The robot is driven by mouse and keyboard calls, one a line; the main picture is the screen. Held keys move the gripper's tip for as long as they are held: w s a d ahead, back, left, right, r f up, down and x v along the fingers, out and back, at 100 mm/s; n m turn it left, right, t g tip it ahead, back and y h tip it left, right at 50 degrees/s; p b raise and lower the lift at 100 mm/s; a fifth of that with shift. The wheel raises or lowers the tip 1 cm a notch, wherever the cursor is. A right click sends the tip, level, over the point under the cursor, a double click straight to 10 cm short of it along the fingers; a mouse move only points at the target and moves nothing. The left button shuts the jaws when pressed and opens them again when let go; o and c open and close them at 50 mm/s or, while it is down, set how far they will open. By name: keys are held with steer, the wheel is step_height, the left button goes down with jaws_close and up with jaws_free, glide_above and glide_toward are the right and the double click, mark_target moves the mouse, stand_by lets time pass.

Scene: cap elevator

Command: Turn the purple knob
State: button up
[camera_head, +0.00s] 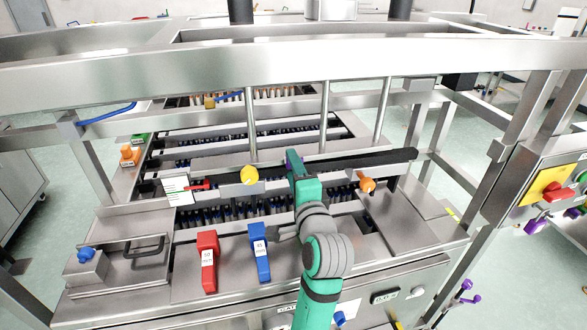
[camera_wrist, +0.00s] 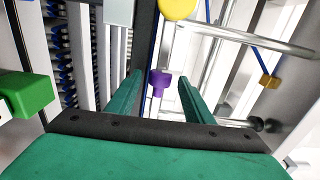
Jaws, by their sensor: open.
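A small purple knob (camera_wrist: 159,82) shows in the wrist view, between and just beyond the fingertips of my gripper (camera_wrist: 160,76). The two teal fingers stand apart, one on each side of the knob in the picture, with gaps showing. I cannot tell how far the knob is in depth. In the head view my gripper (camera_head: 293,162) is over the middle of the machine, at the long dark rail. My gripper and arm mostly hide the knob there.
A yellow round knob (camera_head: 250,175) is left of my gripper and an orange knob (camera_head: 366,183) is right. Red (camera_head: 208,262) and blue (camera_head: 260,253) handles stand in front. Metal posts (camera_head: 325,115) and a frame beam (camera_head: 300,62) rise behind. A green block (camera_wrist: 28,94) shows left in the wrist view.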

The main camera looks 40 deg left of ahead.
steer(key=v, duration=1)
steer(key=shift+d, duration=0.1)
